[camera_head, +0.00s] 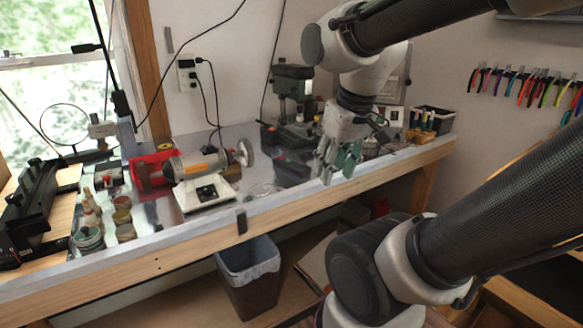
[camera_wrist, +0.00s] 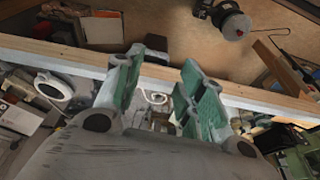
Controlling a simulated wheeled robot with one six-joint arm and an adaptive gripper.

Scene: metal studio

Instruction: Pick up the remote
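My gripper (camera_head: 338,168) hangs over the front part of the workbench, pointing down, with green pads on its fingers. In the wrist view my gripper (camera_wrist: 163,62) shows its two fingers spread apart, with nothing held between them. I cannot make out a remote for certain in either view. Small cluttered items on the bench show between and below the fingers in the wrist view, too blurred to name. The fingers and the wide grey gripper body hide part of the bench there.
The workbench (camera_head: 290,203) carries a grey motor tool (camera_head: 197,164), a green drill press (camera_head: 292,80), several jars and a dark bin of tools (camera_head: 432,119). A waste bin (camera_head: 250,280) stands below. Pliers (camera_head: 525,85) hang on the wall.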

